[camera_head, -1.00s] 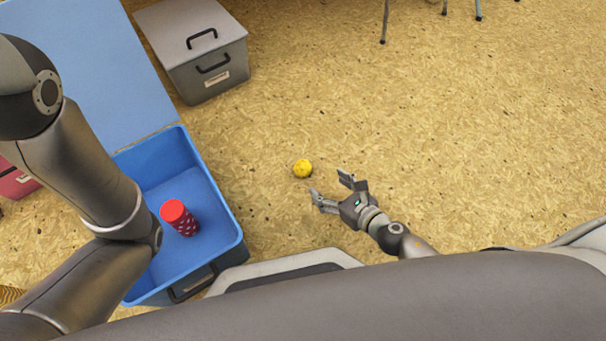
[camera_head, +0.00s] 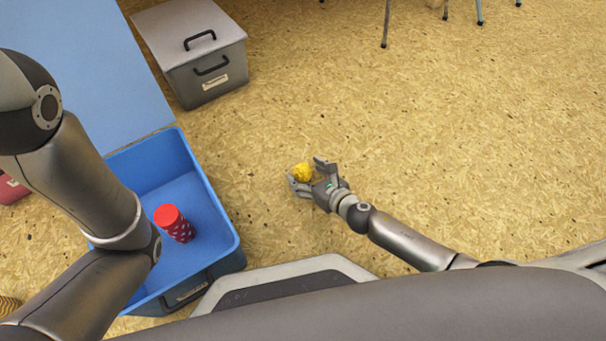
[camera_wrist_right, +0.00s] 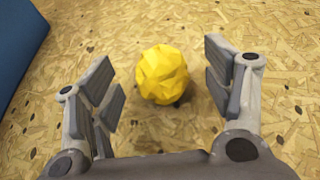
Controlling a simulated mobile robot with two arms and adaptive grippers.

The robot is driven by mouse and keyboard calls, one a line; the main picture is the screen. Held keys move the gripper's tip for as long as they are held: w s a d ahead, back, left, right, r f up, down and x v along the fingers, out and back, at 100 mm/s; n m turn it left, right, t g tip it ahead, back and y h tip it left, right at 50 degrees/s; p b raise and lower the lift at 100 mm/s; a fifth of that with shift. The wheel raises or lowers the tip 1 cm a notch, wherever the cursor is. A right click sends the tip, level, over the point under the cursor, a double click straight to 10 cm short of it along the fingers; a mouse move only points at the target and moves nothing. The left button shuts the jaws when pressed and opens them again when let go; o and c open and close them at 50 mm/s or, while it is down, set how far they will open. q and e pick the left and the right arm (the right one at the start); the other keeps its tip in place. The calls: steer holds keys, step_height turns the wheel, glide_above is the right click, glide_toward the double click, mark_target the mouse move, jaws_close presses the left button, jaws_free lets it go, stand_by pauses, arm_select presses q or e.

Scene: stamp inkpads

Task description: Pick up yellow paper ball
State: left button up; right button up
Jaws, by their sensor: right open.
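The yellow paper ball (camera_head: 301,172) rests on the wood-chip floor in the head view. My right gripper (camera_head: 306,176) is open, with its fingers either side of the ball. In the right wrist view the faceted ball (camera_wrist_right: 162,75) lies between the two spread fingers of the gripper (camera_wrist_right: 164,88), with a gap on each side. Neither finger appears to touch it. My left arm comes in from the left in the head view, but its gripper is out of sight.
An open blue box (camera_head: 226,240) holds a red cup-like object (camera_head: 174,223) on the left. A closed grey box (camera_head: 206,84) stands behind it. Thin metal legs (camera_head: 386,22) show at the top.

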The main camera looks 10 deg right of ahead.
steer(key=shift+w+a+f, duration=0.15)
steer(key=shift+w, duration=0.15)
steer(key=shift+c, duration=0.3)
steer(key=c, duration=0.7)
